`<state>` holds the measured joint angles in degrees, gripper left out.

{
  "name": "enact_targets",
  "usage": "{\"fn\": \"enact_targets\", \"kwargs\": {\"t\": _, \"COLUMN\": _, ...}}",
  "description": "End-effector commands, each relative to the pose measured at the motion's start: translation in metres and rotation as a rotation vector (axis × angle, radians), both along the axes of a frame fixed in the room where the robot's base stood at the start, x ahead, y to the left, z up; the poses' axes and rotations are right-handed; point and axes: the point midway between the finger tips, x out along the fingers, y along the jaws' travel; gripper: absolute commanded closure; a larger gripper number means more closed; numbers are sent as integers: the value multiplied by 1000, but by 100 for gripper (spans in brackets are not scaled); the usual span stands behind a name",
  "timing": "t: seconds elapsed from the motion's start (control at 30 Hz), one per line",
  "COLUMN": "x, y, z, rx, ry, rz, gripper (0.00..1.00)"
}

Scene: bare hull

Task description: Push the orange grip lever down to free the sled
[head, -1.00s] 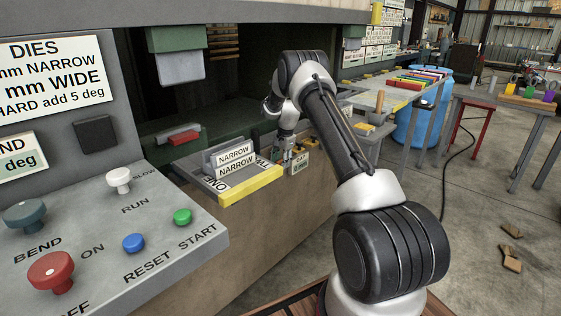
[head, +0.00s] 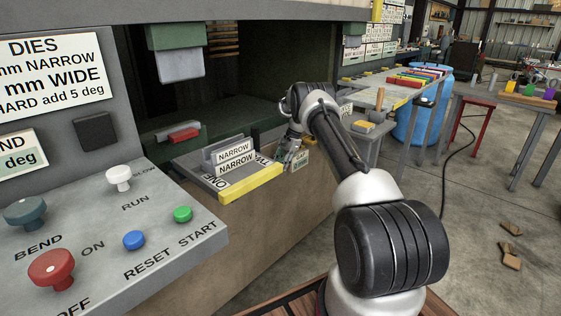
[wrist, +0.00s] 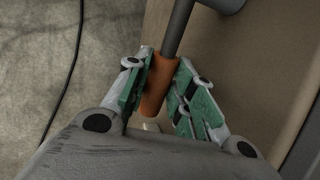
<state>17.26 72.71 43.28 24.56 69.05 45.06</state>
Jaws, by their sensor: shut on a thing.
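The orange grip lever shows in the wrist view as an orange sleeve (wrist: 158,88) on a grey rod. The rod runs up to a grey part at the top of the picture. My gripper (wrist: 165,76) has its green-padded fingers on either side of the sleeve and is shut on it. In the head view my gripper (head: 289,153) is small, beside the right end of the yellow-edged tray. The lever is mostly hidden there behind my arm. I cannot tell which part is the sled.
The yellow-edged tray (head: 253,191) holds dies labelled NARROW (head: 234,151). The control panel (head: 160,215) with knobs and buttons is at left. A blue barrel (head: 425,125) stands behind at right.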

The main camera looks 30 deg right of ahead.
Motion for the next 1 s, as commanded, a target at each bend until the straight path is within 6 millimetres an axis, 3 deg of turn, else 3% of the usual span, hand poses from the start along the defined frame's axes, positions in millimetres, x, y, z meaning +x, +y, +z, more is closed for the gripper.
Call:
{"fn": "enact_targets", "kwargs": {"t": 0.43, "x": 0, "y": 1, "z": -4, "rx": 49, "ry": 15, "rz": 3, "gripper": 100}}
{"fn": "enact_targets", "kwargs": {"t": 0.47, "x": 0, "y": 1, "z": -4, "rx": 49, "ry": 15, "rz": 3, "gripper": 72}}
{"fn": "enact_targets", "kwargs": {"t": 0.57, "x": 0, "y": 1, "z": -4, "rx": 48, "ry": 15, "rz": 2, "gripper": 54}}
{"fn": "enact_targets", "kwargs": {"t": 0.87, "x": 0, "y": 1, "z": -3, "rx": 48, "ry": 15, "rz": 2, "gripper": 54}}
{"fn": "enact_targets", "kwargs": {"t": 1.0, "x": 0, "y": -4, "z": 7, "rx": 47, "ry": 13, "rz": 1, "gripper": 54}}
